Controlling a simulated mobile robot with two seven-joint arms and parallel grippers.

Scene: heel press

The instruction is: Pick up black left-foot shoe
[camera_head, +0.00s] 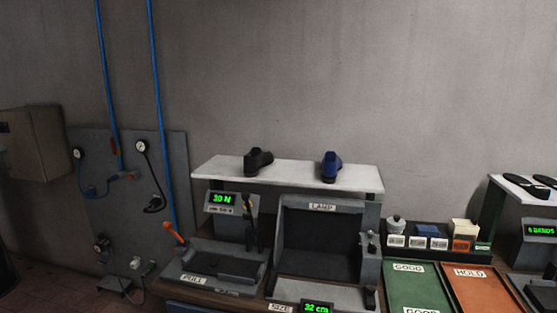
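A black shoe (258,161) stands on the left part of a white shelf (292,175) above the bench. I cannot tell from here whether it is a left-foot shoe. A blue shoe (330,167) stands on the same shelf to its right, with a clear gap between them. Neither of my grippers shows in the head view.
Below the shelf are a station marked 20 N (222,198) and a dark open box marked LAMP (322,207). Green (415,288) and orange (476,292) trays lie at right. Dark soles (525,185) lie on another shelf. Blue pipes (159,100) rise at left.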

